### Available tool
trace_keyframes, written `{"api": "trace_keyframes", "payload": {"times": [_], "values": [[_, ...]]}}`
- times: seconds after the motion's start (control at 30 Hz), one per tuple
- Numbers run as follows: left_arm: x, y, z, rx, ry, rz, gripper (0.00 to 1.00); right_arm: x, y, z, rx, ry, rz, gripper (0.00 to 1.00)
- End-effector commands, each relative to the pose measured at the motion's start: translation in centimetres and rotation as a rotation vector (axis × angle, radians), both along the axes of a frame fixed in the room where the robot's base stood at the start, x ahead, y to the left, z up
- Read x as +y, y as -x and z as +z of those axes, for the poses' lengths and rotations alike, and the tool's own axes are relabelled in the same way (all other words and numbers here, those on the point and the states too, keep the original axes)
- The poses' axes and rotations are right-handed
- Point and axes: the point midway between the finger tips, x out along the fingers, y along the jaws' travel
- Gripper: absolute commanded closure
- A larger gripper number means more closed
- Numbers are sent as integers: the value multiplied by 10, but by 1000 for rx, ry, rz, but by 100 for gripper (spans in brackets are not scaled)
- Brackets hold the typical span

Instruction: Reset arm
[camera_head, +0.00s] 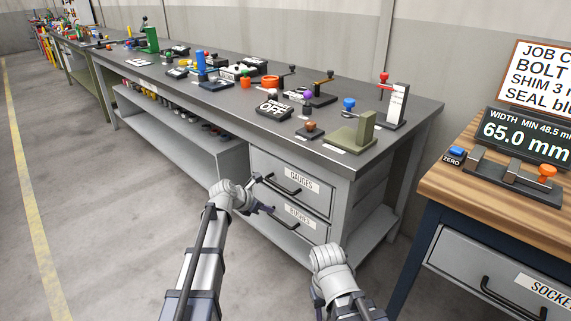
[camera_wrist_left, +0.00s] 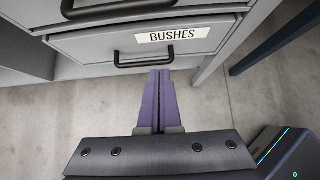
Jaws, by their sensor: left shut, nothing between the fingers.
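My left arm reaches in from the bottom of the head view, and its gripper (camera_head: 266,209) is beside the front of the workbench drawers. In the left wrist view its purple fingers (camera_wrist_left: 160,76) are together with nothing between them. The fingertips lie just below the black handle (camera_wrist_left: 144,61) of the BUSHES drawer (camera_wrist_left: 205,37) in the picture; I cannot tell whether they touch it. In the head view the BUSHES drawer (camera_head: 320,229) is under the GAUGES drawer (camera_head: 318,190). My right forearm shows at the bottom centre, but its gripper does not show.
The long grey workbench (camera_head: 395,140) holds many tools and coloured parts. At right, a wooden-topped cabinet (camera_head: 440,185) carries a gauge with an orange knob (camera_head: 546,172), a 65.0 mm display (camera_head: 520,133) and a job sign. Open floor lies to the left.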

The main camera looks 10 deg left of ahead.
Motion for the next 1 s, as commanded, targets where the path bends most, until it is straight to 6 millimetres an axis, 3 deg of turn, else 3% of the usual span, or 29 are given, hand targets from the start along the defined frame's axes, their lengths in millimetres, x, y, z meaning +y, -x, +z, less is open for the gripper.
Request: {"api": "trace_keyframes", "payload": {"times": [0.17, 0.3, 0.53, 0.7, 1.0], "values": [[-23, 28, -10, -28, -134, -181, 100, 0, 0, 0, 0, 0, 0, 50], [-58, 81, -27, -88, -384, -561, 100, 0, 0, 0, 0, 0, 0, 50], [-93, 177, -52, -198, -749, -1302, 100, 0, 0, 0, 0, 0, 0, 50], [-98, 239, -61, -269, -911, -1834, 100, 0, 0, 0, 0, 0, 0, 50], [-91, 307, -63, -350, -974, -2496, 100, 0, 0, 0, 0, 0, 0, 50]]}}
